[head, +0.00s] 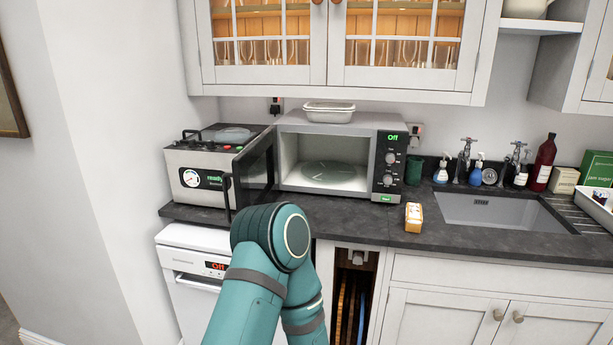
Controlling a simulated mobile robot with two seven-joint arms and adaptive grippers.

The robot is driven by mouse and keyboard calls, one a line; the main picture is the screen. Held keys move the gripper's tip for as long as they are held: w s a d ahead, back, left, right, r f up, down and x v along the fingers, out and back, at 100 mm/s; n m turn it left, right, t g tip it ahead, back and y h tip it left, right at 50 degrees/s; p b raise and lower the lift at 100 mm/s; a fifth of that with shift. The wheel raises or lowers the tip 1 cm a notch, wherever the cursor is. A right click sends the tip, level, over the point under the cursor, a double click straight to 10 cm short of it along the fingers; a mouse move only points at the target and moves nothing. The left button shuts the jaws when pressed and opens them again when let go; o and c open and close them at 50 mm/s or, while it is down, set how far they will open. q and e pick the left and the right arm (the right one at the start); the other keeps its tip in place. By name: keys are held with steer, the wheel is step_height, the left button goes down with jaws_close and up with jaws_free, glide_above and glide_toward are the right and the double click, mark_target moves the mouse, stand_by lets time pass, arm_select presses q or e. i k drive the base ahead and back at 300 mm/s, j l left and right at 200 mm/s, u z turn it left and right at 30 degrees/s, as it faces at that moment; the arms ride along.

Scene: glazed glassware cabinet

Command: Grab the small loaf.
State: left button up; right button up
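A small loaf-shaped block (413,217), orange-brown with a paler top, lies on the dark countertop (455,240). It is near the front edge, just right of the microwave's front corner and left of the sink. I take it to be the small loaf. Nothing touches it from above. Neither of my grippers shows in the head view. Only teal links of my arm stand in front of the counter at the bottom centre, left of the loaf.
The microwave (386,130) stands with its door (255,168) swung open to the left and its cavity empty. A pale dish (329,112) sits on top. A "ready" appliance (186,178) is at left. The sink (470,208) and bottles are at right. Counter around the loaf is clear.

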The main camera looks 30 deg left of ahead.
mark_target(412, 215)
steer(key=k+j, duration=0.15)
steer(key=j, duration=0.45)
steer(key=k+j+u, duration=0.1)
steer(key=j, duration=0.55)
steer(key=k+j, duration=0.1)
steer(key=j, duration=0.5)
steer(key=k+j, duration=0.1)
steer(key=j, duration=0.55)
steer(key=k+j+u, duration=0.1)
steer(key=j, duration=0.55)
steer(key=i+l+z, duration=0.1)
steer(key=z, duration=0.35)
steer(key=i+z, duration=0.15)
steer(key=z, duration=0.3)
steer(key=i+z, duration=0.35)
steer(key=i, duration=0.3)
steer(key=i+j+z, duration=0.3)
steer(key=i, duration=0.3)
